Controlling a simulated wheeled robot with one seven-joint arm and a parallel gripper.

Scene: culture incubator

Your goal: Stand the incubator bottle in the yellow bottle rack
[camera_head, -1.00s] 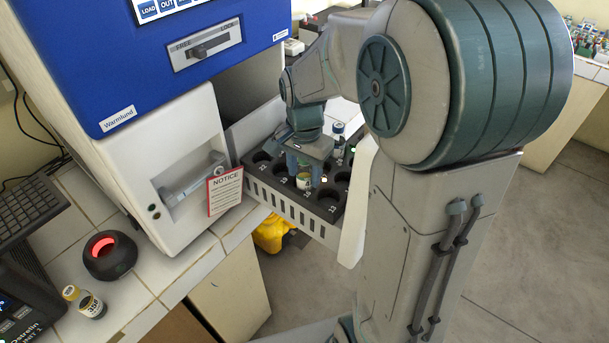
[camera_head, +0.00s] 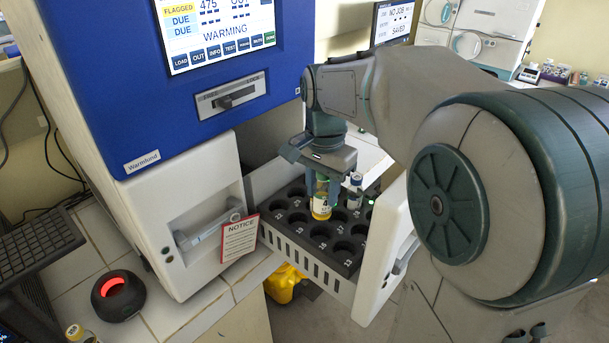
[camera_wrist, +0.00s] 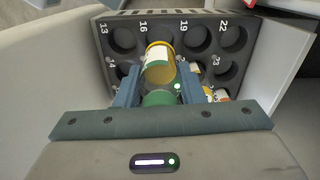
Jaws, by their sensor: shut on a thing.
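My gripper (camera_head: 322,186) points down over the open incubator drawer and is shut on a bottle (camera_head: 321,207). The bottle is upright, with amber contents and a pale label; the wrist view (camera_wrist: 158,72) shows its yellow-rimmed base and green upper end between my fingers. Its base appears just above the drawer's black numbered tray (camera_head: 318,247); the exact gap is unclear. I cannot make out a yellow bottle rack. A yellow object (camera_head: 281,284) is partly hidden below the drawer.
Another bottle (camera_head: 354,192) stands in the tray close right of the held one. The drawer's white front (camera_head: 384,262) and the blue incubator body (camera_head: 200,125) flank the tray. A notice card (camera_head: 240,238) hangs at the left. A black round device (camera_head: 118,296) stands on the counter.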

